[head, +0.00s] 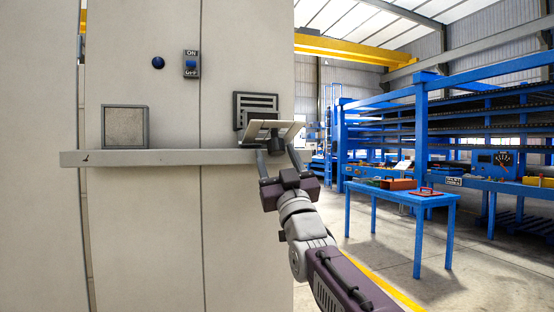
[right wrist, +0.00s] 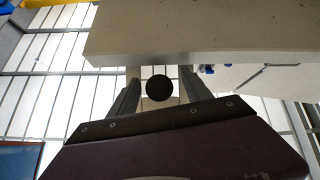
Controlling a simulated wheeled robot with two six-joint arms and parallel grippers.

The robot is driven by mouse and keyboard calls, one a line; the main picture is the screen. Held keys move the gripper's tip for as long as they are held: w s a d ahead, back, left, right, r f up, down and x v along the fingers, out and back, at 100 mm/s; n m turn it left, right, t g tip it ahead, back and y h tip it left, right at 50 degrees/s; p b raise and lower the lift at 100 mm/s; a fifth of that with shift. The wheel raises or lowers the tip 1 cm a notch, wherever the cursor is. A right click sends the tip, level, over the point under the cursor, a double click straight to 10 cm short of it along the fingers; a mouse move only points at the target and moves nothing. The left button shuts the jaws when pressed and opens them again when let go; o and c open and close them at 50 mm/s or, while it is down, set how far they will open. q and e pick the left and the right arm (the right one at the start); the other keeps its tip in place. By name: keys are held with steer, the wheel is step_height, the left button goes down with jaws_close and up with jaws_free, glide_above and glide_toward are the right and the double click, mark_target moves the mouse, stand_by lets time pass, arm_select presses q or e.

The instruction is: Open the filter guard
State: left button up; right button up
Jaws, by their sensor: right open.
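A dark slatted vent (head: 242,104) is set in the beige cabinet wall. In front of it a pale flat panel (head: 290,130), which looks like the filter guard, sticks out at a tilt. A dark knob (head: 272,143) shows at its underside. My right gripper (head: 277,152) reaches up from below with its fingers apart, one on each side of the knob. In the right wrist view the round dark knob (right wrist: 159,88) shows between the open fingers, with gaps on both sides. Whether it lies at fingertip depth is hard to tell. My left gripper is out of view.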

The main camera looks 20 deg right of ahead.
steer(key=b+v, duration=0.3)
steer(key=v, duration=0.6)
